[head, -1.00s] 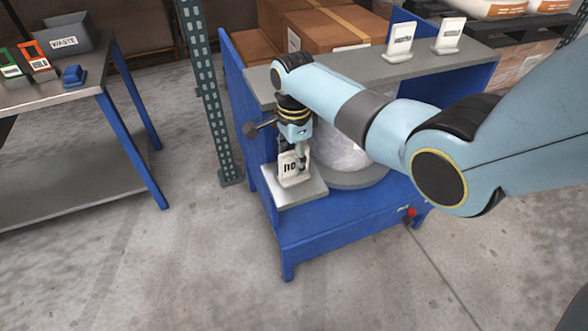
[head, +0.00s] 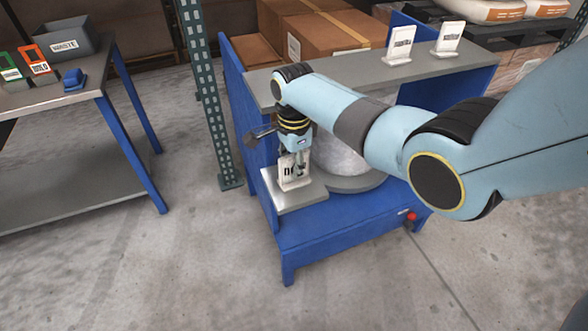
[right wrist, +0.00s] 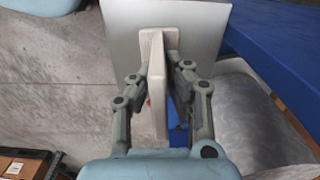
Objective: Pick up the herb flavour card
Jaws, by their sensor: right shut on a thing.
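A white card (head: 287,184) with dark marks stands upright in its block-like base on a small grey plate (head: 310,193) at the front left of the blue stand. I cannot read the marks well enough to confirm that it is the herb card. My right gripper (head: 296,168) points down over it and is shut on its upper part. In the right wrist view the card (right wrist: 153,65) shows edge-on between the two fingers (right wrist: 161,90), above the plate (right wrist: 205,22). The base appears to be at the plate's surface. My left gripper is not in view.
Two more white cards (head: 400,46) (head: 448,39) stand on the stand's grey upper shelf (head: 420,70). A round, pale sack-like thing (head: 338,160) sits right of the plate. A green post (head: 207,95) is to the left. A side table holds a WASTE bin (head: 62,40).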

